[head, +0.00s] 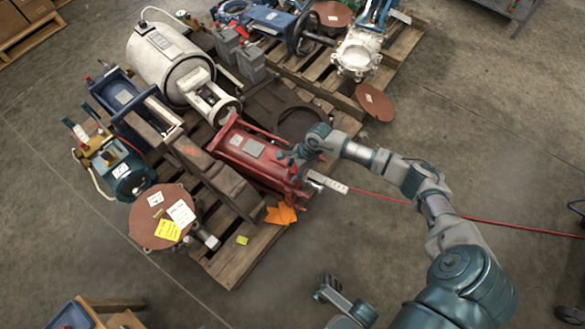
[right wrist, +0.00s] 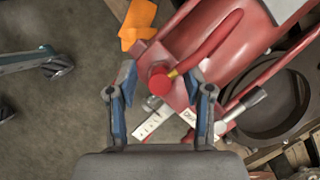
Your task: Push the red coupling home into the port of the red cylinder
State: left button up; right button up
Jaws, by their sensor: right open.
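The red cylinder (head: 245,150) lies on a wooden pallet in the middle of the head view, with white labels on its side. In the right wrist view, a round red coupling (right wrist: 160,83) shows at the cylinder's near end, with a brass piece and a red hose (right wrist: 215,42) beside it. My right gripper (right wrist: 164,97) is open, its two blue-padded fingers on either side of the coupling, apart from it. The gripper (head: 291,157) hides part of the cylinder's end in the head view. I cannot tell whether the coupling is seated. My left gripper (head: 330,288) is low, away from the pallet.
Orange papers (head: 281,213) lie by the cylinder's end, and a white tag (head: 328,183) sticks out there. A red line (head: 480,220) runs right across the floor. A brown disc (head: 163,215) and a white tank (head: 170,60) crowd the pallet. Floor at right is mostly clear.

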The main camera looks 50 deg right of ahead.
jog(key=v, duration=1.2)
jog(key=shift+f, duration=0.15)
